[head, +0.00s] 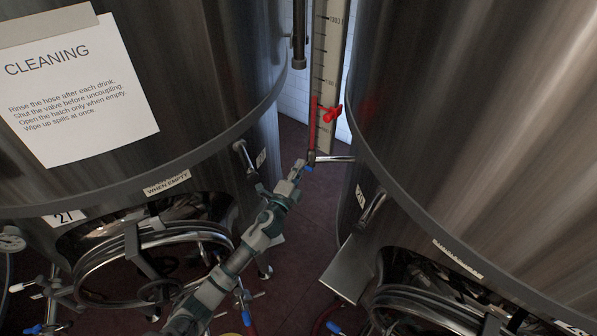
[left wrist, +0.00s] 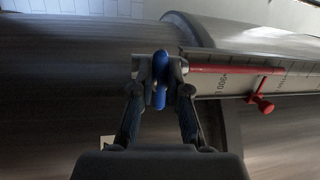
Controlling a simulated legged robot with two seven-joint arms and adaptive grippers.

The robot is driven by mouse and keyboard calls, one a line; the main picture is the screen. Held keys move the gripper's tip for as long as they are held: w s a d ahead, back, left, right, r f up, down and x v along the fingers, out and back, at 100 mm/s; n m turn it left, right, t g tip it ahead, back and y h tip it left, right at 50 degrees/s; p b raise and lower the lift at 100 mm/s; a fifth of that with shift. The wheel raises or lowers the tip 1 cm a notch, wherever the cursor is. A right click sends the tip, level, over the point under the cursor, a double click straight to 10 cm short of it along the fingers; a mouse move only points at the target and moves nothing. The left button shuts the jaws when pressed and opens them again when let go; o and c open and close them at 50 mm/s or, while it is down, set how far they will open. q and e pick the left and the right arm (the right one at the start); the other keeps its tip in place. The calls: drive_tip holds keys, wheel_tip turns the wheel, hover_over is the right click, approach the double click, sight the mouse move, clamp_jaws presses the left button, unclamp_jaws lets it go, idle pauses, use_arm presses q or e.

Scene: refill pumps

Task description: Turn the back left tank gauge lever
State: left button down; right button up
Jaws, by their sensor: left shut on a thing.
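The tank gauge (head: 322,72) is a tall pale scale with a red column, upright in the gap between two steel tanks. A short metal pipe (head: 338,159) at its foot runs to the right tank. A small blue lever (head: 308,169) sits at the gauge's foot. My left gripper (head: 299,168) reaches up to it from below and is shut on it. In the left wrist view the blue lever (left wrist: 160,80) stands between my two fingertips, beside the gauge's end (left wrist: 225,86). My right gripper is in neither view.
A red knob (head: 332,114) juts from the gauge, above my gripper. The left tank (head: 205,65) and right tank (head: 480,110) curve close on both sides. A cleaning notice (head: 80,95) is on the left tank. Dark red floor (head: 315,230) shows in the gap.

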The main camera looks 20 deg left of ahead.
use_arm(q)
drive_tip(key=shift+d+f+m+h, duration=0.15)
drive_tip(key=shift+m+h, duration=0.25)
drive_tip(key=shift+m, duration=0.3)
drive_tip(key=c, duration=1.2)
unclamp_jaws()
drive_tip(key=shift+d, duration=0.1)
drive_tip(key=shift+o, duration=0.2)
drive_tip(key=shift+w+d, duration=0.1)
drive_tip(key=shift+w, duration=0.05)
drive_tip(key=v, duration=1.2)
drive_tip(key=shift+d, duration=0.15)
drive_tip(key=shift+f, duration=0.15)
